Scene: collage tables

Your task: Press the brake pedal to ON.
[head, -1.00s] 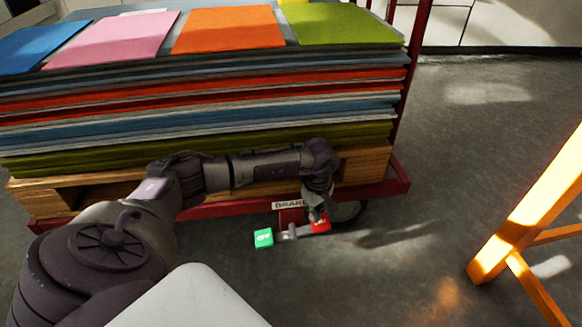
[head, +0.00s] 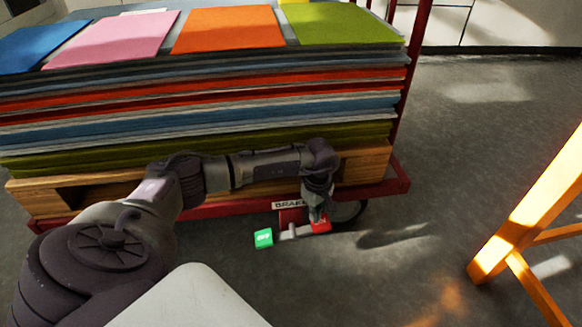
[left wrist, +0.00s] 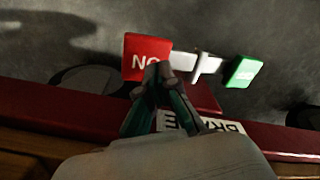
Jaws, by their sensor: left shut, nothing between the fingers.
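The brake pedal is a grey rocker bar (head: 292,233) low on the front of the red cart, under a BRAKE label (head: 289,205). Its red ON pad (head: 322,227) is at the right end in the head view, its green OFF pad (head: 263,238) at the left end. My left gripper (head: 318,216) is shut and empty, pointing down at the red pad. In the left wrist view the shut fingertips (left wrist: 158,72) overlap the edge of the red pad (left wrist: 140,52); I cannot tell whether they touch it. The green pad (left wrist: 243,71) is clear of the gripper.
The red cart (head: 395,187) carries a wooden pallet (head: 360,168) with a tall stack of coloured sheets (head: 200,95). A dark wheel (head: 350,212) shows behind the pedal. An orange wooden leg frame (head: 530,205) stands at the right. The grey floor between is clear.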

